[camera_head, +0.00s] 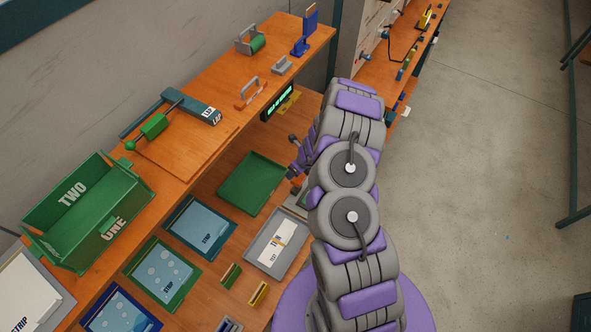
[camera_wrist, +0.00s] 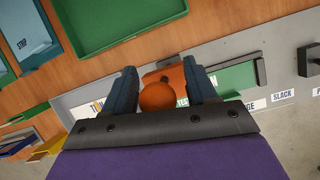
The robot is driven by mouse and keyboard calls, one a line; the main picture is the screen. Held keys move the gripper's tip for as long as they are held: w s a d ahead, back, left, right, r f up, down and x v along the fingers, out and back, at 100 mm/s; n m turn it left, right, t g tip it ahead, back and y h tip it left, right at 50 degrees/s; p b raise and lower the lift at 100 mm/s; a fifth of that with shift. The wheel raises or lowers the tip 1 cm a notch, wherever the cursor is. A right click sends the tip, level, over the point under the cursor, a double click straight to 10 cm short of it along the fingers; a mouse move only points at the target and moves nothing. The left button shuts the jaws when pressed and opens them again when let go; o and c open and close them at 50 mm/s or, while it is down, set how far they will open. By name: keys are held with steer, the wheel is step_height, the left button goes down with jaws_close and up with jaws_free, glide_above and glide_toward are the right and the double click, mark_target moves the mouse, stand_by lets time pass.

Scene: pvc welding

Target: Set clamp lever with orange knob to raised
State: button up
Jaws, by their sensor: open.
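In the wrist view, the orange ball knob (camera_wrist: 157,97) sits between the two fingers of my gripper (camera_wrist: 161,82). An orange lever piece (camera_wrist: 173,74) shows just behind the knob. My palm hides the near part of the clamp. In the head view my arm covers most of the clamp.
A green tray (camera_head: 254,183) lies left of my arm, with a grey tray (camera_head: 262,250) nearer. A black knob (camera_wrist: 309,60) stands at the plate's right. The shelf (camera_head: 240,58) above holds clamps and a green box (camera_head: 88,213). Open floor lies to the right.

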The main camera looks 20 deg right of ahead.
steer(key=shift+r, duration=0.15)
steer(key=v, duration=1.7)
steer(key=shift+p, duration=0.3)
